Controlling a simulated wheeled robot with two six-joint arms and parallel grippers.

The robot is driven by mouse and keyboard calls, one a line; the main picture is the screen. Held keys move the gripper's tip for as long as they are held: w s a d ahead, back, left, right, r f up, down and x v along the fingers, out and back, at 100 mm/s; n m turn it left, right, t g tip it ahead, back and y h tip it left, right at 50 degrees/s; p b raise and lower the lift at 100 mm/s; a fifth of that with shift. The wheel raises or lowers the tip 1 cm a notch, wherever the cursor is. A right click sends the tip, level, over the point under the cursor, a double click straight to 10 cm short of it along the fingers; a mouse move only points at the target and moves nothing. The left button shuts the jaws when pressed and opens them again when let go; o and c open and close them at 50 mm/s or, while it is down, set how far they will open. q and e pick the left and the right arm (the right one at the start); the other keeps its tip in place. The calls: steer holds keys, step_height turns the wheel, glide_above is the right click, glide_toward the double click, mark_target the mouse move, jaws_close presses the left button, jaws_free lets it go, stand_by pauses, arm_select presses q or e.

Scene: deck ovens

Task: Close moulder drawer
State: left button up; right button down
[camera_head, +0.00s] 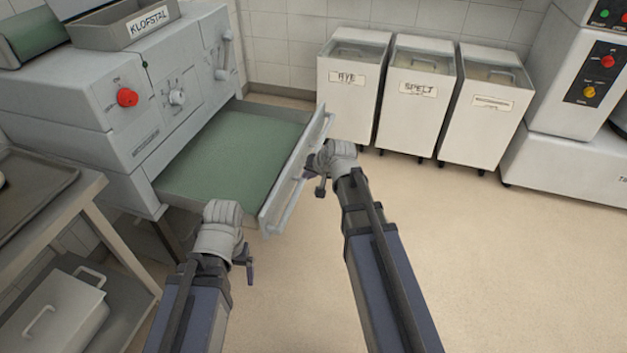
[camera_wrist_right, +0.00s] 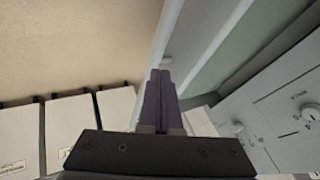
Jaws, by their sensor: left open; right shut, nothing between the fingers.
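The moulder (camera_head: 150,110) is a grey machine at the left with a red knob and several levers. Its drawer (camera_head: 240,150), with a green bed and a light front panel (camera_head: 295,175), is pulled out. My right gripper (camera_head: 321,189) is shut and empty, close to the outer face of the drawer front. In the right wrist view its closed dark fingers (camera_wrist_right: 158,95) point along the pale drawer front (camera_wrist_right: 205,40); I cannot tell whether they touch it. My left gripper (camera_head: 248,262) is open, in front of the drawer's near corner.
Three white bins, labelled RYE (camera_head: 350,95), SPELT (camera_head: 415,105) and one unreadable (camera_head: 490,115), stand along the back wall. A metal side table (camera_head: 45,215) is at the left. A grey machine (camera_head: 570,130) stands at the right. The floor (camera_head: 480,260) at the right is clear.

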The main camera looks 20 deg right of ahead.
mark_target(290, 176)
arm_select(q)
steer(key=shift+f, duration=0.65)
arm_select(e)
steer(key=shift+w+a+f, duration=0.35)
steer(key=shift+w+a, duration=0.45)
steer(key=shift+a, duration=0.1)
steer(key=shift+w+a+f, duration=0.3)
steer(key=shift+w+a, duration=0.5)
steer(key=shift+a, duration=0.1)
